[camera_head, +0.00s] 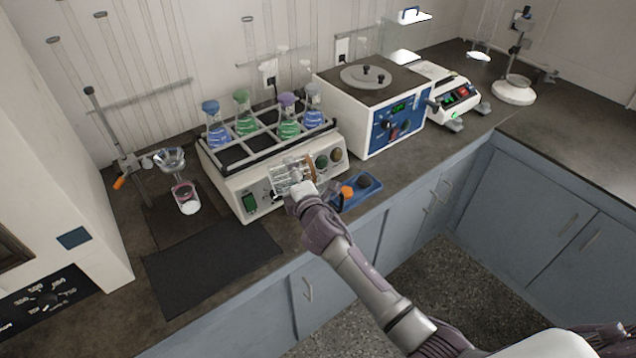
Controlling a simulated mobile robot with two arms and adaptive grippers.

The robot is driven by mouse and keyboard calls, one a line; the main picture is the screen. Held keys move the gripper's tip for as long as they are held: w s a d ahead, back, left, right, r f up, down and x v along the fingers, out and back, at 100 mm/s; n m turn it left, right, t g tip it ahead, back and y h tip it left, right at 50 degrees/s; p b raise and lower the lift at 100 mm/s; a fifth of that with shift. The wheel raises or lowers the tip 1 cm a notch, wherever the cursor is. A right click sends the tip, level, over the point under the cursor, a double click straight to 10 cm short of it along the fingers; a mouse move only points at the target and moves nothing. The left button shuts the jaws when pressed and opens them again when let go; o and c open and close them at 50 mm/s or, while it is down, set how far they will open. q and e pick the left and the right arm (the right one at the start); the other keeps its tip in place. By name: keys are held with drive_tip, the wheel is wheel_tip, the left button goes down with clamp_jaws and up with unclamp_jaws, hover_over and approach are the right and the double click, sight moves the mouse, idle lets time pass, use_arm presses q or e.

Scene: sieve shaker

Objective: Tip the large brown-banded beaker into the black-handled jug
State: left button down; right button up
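A large clear beaker with a brown band (291,176) is in front of the shaker's control panel, tilted onto its side with the band toward the right. My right gripper (299,191) is at its near side and appears shut on it; the fingertips are mostly hidden. A small glass vessel (187,199) with white contents and a reddish band stands below a glass funnel (169,160) on the left of the bench. I cannot make out a black-handled jug. My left gripper is not in view.
A shaker (240,190) carries several flasks of coloured liquid. A white box with a blue panel (372,110) and a balance (452,97) stand to its right. A blue tray (369,190) lies at the bench edge. The dark mat (210,265) is bare.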

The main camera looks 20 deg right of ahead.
idle(0.4)
drive_tip(key=shift+d+m, duration=0.1)
drive_tip(key=shift+m, duration=0.2)
